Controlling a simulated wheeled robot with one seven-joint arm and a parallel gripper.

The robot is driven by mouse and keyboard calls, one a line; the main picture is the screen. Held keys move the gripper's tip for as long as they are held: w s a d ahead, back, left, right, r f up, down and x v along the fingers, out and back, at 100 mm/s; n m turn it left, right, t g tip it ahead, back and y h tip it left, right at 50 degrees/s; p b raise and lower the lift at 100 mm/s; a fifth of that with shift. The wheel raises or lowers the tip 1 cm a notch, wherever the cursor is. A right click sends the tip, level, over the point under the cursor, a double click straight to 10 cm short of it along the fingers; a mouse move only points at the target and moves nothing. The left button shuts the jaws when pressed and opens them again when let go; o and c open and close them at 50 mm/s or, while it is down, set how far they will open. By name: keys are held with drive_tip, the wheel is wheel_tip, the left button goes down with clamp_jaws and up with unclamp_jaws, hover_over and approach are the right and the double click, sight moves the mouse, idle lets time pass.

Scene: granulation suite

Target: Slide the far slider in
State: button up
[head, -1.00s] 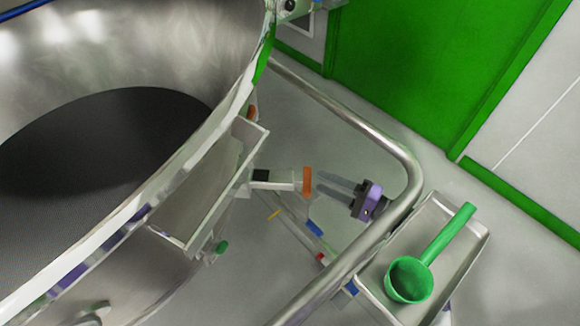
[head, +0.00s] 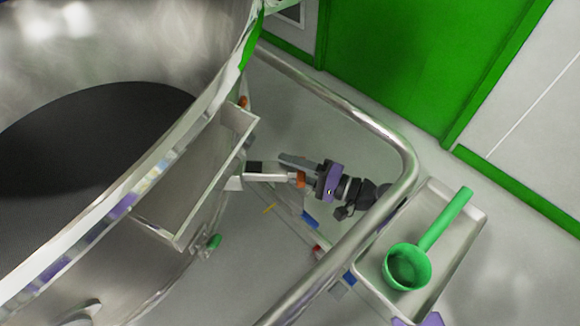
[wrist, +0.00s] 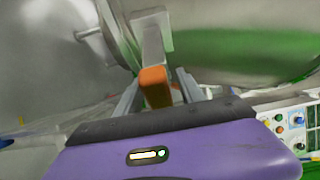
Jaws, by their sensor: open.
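A pale slider bar with an orange end (head: 299,180) sticks out to the right from below the big steel vessel in the head view. Its orange end (wrist: 155,86) also shows in the middle of the wrist view. My purple and black gripper (head: 290,163) is at that end, inside the curved rail. Its fingers are open, one on each side of the orange end in the wrist view. I cannot tell whether they touch it. The head view does not show clearly which slider is the far one.
A curved steel rail (head: 375,122) runs around my gripper. The vessel (head: 222,40) and an open metal tray (head: 180,236) are to the left. A tray (head: 472,230) with a green scoop (head: 407,267) is at the right. A green knob (head: 213,241) is below.

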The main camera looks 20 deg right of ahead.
clamp_jaws()
idle(1.4)
